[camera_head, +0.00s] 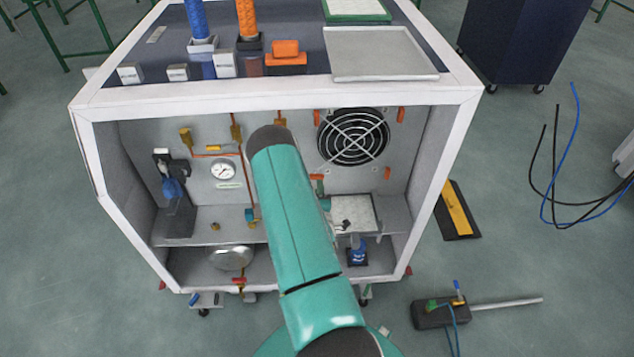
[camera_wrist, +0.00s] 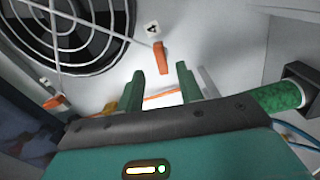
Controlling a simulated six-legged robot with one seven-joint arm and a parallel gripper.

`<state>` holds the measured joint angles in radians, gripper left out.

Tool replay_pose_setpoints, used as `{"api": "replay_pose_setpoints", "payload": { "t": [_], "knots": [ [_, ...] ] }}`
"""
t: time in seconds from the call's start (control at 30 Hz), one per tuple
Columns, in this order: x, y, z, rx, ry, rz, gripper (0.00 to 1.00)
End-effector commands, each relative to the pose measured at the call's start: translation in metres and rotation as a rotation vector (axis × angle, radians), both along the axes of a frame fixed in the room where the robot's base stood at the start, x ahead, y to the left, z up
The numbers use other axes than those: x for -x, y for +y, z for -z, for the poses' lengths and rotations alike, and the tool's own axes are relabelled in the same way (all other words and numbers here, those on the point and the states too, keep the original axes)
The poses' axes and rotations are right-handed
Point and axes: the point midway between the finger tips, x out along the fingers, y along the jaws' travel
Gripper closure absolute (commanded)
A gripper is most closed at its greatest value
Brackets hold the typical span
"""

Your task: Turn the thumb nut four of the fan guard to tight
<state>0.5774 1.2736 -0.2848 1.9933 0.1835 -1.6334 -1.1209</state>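The fan guard (camera_head: 352,136) is a round wire grille over a dark fan on the cabinet's back wall. In the wrist view the guard (camera_wrist: 75,30) fills the upper left. Thumb nut four (camera_wrist: 160,57) is an orange tab just below a label reading 4. My gripper (camera_wrist: 165,70) is open, with green fingers apart. The nut appears close beyond the fingertips and between them; I see no clear contact. In the head view my arm hides most of the gripper, and I cannot tell which orange tab is number four.
Another orange thumb nut (camera_wrist: 55,101) sits at the guard's lower left edge in the wrist view. A green cylinder (camera_wrist: 280,97) stands close to the right of my gripper. A white-topped box (camera_head: 355,212) is on the shelf below the fan. The cabinet's side walls enclose the space.

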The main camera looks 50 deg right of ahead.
Motion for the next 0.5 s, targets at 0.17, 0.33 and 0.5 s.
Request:
{"api": "replay_pose_setpoints", "payload": {
  "t": [0.17,0.33,0.5],
  "knots": [
    [-0.021,-0.022,0.0,0.002,-0.001,-0.001,0.64],
    [-0.031,-0.031,0.0,-0.001,0.0,-0.003,0.64],
    [-0.032,-0.033,0.0,-0.001,0.001,-0.003,0.64]
  ]
}}
